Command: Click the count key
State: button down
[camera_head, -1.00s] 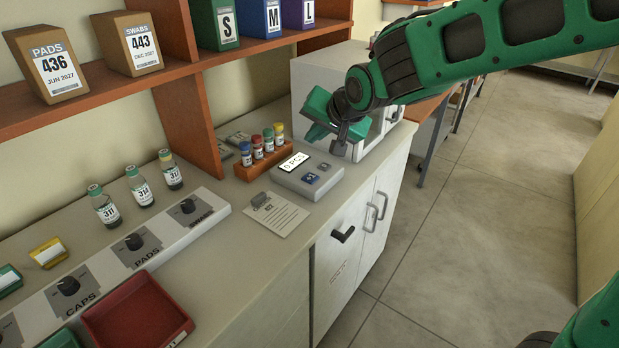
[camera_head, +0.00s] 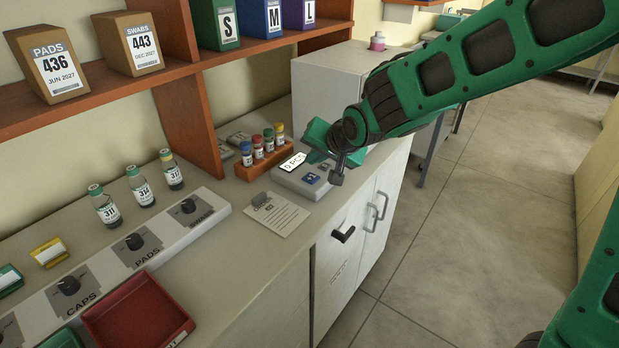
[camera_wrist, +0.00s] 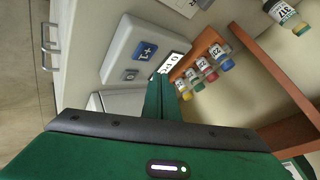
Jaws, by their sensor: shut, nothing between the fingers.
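The grey counting device (camera_head: 290,184) sits on the counter, with a lit display (camera_head: 293,162) that reads about "0 PCS". The other key (camera_wrist: 130,74) is plain in the wrist view and mostly hidden by my arm in the head view. My gripper (camera_wrist: 163,78) is shut and empty, its green fingers over the device by the display, which they partly cover. I cannot tell whether they touch it.
A rack of capped vials (camera_head: 265,154) stands just left of the device. A paper sheet (camera_head: 277,214) lies in front of it. A grey box (camera_head: 325,82) stands behind. A dial panel (camera_head: 130,247), bottles and a red tray (camera_head: 138,318) fill the left counter.

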aim_at(307, 174)
jog(key=shift+f, duration=1.25)
dwell(1.2)
jog(key=shift+s+f, duration=0.1)
jog(key=shift+f, duration=0.3)
jog(key=shift+f, duration=0.35)
dwell(0.8)
jog(key=shift+r, duration=0.8)
jog(key=shift+r, duration=2.5)
